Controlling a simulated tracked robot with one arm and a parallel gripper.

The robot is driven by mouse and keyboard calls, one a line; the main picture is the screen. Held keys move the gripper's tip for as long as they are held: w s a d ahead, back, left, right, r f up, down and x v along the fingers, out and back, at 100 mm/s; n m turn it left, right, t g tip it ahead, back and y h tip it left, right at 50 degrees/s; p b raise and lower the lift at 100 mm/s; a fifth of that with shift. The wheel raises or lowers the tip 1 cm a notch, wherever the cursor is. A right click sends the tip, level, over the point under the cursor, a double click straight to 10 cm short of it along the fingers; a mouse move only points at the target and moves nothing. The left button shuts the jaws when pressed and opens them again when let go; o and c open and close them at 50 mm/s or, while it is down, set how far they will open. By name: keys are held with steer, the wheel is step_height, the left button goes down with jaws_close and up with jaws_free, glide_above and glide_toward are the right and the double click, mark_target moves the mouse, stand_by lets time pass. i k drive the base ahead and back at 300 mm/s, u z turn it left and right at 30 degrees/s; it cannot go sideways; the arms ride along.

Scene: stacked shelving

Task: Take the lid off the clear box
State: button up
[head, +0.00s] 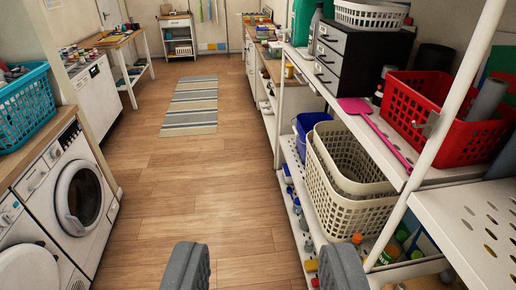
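No clear box and no lid can be made out in the head view. My gripper (264,268) shows at the bottom middle, its two grey fingers wide apart with only wooden floor between them. It is open and empty. The right finger is in front of the lower part of the shelving, close to its near edge in the picture.
White shelving (447,148) fills the right side, holding a red basket (407,106), a black drawer unit (331,66), a pink swatter (355,106) and cream baskets (352,216). Washing machines (75,185) stand at left. The wooden floor (190,165) between is clear, with a striped rug (191,104).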

mark_target(278, 44)
steer(key=u, duration=0.25)
steer(key=i, duration=1.3)
steer(key=u, duration=0.5)
steer(key=i, duration=3.9)
steer(key=z, duration=0.2)
steer(key=i, duration=1.3)
steer(key=z, duration=0.9)
steer(key=i, duration=1.2)
steer(key=z, duration=1.2)
steer(key=i, duration=1.15)
steer(key=z, duration=0.45)
